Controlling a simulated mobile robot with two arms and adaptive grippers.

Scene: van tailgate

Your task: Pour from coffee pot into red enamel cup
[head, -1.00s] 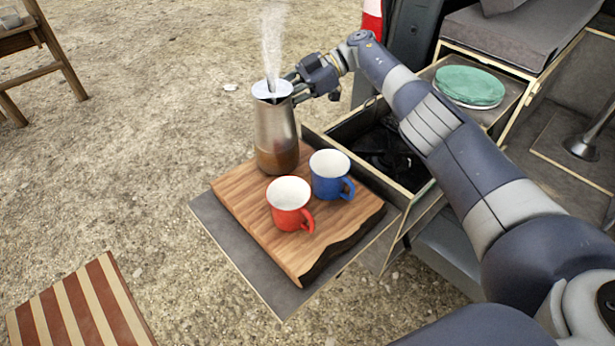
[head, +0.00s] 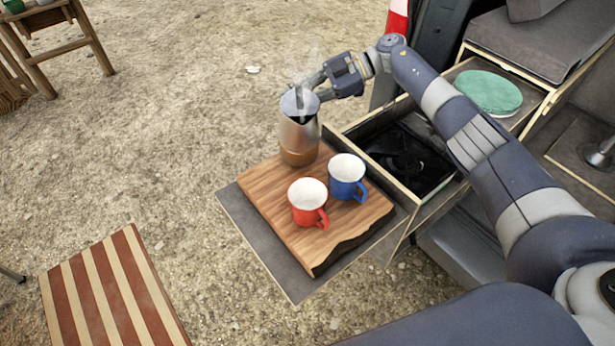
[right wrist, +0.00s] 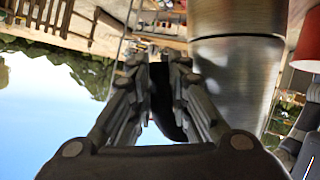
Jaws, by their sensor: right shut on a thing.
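The steel coffee pot (head: 299,135) is roughly upright at the far corner of the wooden board (head: 268,205), with faint steam above it. I cannot tell whether its base touches the board. My right gripper (head: 318,88) is shut on the pot's handle, behind and right of its top. In the right wrist view the fingers close around the dark handle (right wrist: 165,95), beside the pot's metal body (right wrist: 236,85). The red enamel cup (head: 307,207) stands upright on the board, nearer than the pot. Its white inside shows no visible liquid. My left gripper is not in view.
A blue cup (head: 346,180) stands right of the red cup, close to it. An open drawer (head: 440,195) lies right of the board, with a green round item (head: 488,92) behind. A striped seat (head: 105,290) is at the lower left. Open ground lies left.

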